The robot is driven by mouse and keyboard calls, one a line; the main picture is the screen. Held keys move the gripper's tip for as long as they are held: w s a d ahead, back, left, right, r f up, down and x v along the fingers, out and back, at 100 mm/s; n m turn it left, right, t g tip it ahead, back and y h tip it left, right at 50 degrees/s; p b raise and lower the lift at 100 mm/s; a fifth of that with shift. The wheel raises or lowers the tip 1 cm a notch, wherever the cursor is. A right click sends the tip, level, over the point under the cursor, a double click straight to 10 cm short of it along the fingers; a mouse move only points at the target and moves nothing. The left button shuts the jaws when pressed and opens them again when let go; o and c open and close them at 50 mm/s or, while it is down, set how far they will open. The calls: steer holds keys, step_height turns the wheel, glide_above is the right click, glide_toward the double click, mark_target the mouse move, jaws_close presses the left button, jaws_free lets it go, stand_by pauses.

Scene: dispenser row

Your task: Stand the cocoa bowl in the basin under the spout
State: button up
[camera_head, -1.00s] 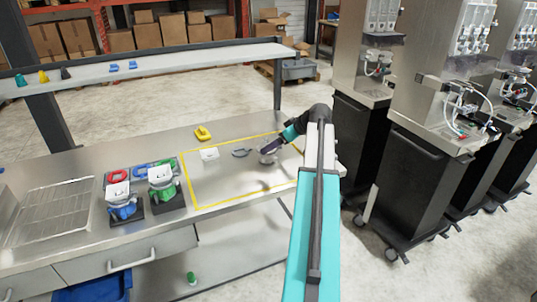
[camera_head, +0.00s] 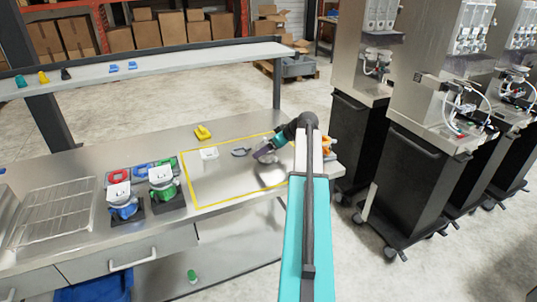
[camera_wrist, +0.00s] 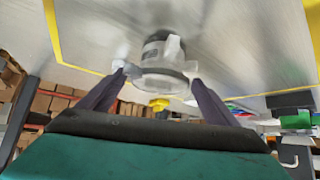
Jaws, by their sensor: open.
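My gripper (camera_wrist: 159,72) is open. Its two dark fingers stand on either side of a small white and grey vessel with a dark band and a label (camera_wrist: 160,52) in the wrist view. The label is too blurred to read, so I cannot tell if this is the cocoa bowl. The vessel stands on the steel bench inside the yellow outline; in the head view the gripper (camera_head: 264,155) largely hides it. Dispensers (camera_head: 440,75) with spouts and tubing stand at the right on black carts; I cannot tell which basin is meant.
A yellow item (camera_head: 203,132) lies behind the outline. The outline's front left is clear.

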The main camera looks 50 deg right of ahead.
mark_target(261, 145)
steer(key=shift+p+x, duration=0.95)
steer(key=shift+x, duration=1.35)
steer(key=c, duration=1.3)
steer(key=shift+r, duration=0.15)
steer(key=shift+r+b, duration=0.8)
steer(key=shift+r, duration=0.45)
steer(key=s+b, duration=0.1)
steer(key=s, duration=0.4)
steer(key=s+d+r+b, duration=0.1)
steer(key=s+b, duration=0.1)
steer(key=s, duration=0.3)
steer(key=s+d+r+b, duration=0.1)
steer(key=s, duration=0.4)
steer(key=shift+s+r, duration=0.15)
steer(key=shift+s, duration=0.25)
